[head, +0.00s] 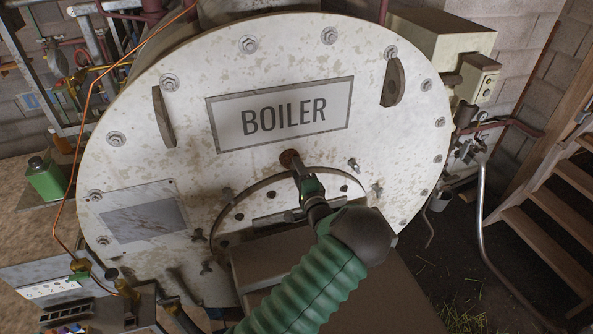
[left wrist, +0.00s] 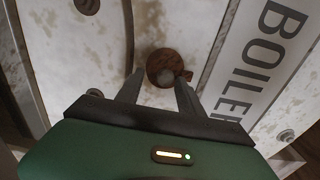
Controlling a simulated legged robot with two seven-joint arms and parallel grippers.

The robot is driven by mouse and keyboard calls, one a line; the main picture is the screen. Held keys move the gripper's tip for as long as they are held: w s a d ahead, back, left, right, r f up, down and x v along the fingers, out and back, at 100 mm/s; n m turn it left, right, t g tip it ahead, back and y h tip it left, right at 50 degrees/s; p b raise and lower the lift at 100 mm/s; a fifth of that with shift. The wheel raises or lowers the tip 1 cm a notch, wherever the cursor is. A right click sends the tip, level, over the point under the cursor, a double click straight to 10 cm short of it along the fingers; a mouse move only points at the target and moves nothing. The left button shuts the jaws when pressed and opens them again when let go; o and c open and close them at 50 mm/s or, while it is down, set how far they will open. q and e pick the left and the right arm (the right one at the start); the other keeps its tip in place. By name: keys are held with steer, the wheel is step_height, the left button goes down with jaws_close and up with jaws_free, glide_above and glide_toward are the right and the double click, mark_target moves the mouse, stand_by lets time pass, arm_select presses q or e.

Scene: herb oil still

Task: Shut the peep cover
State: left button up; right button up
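A small rusty round piece (head: 288,158), which looks like the peep cover, sits on the white boiler front just below the BOILER plate. In the left wrist view it is a brown disc (left wrist: 165,62) with a greyer spot low on it and a small reddish tab at its right edge. I cannot tell whether it is open or shut. My left gripper (head: 298,178) points at it from below and hides part of it. In the left wrist view the fingers (left wrist: 159,76) are apart, with nothing held; the right fingertip is close to the tab. Contact is unclear. My right gripper is out of view.
The boiler front (head: 130,85) carries bolts and two lugs. A half-round hatch (head: 262,200) with wing nuts lies below, partly behind my arm. Pipes and a green can (head: 46,178) are at left. A grey box (head: 477,78) and wooden stairs (head: 545,225) are at right.

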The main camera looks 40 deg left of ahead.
arm_select(q)
steer(key=shift+r, duration=0.1)
steer(key=b+v, duration=0.5)
steer(key=v, duration=1.2)
steer(key=shift+w+a+f, duration=0.1)
steer(key=shift+w+f, duration=0.15)
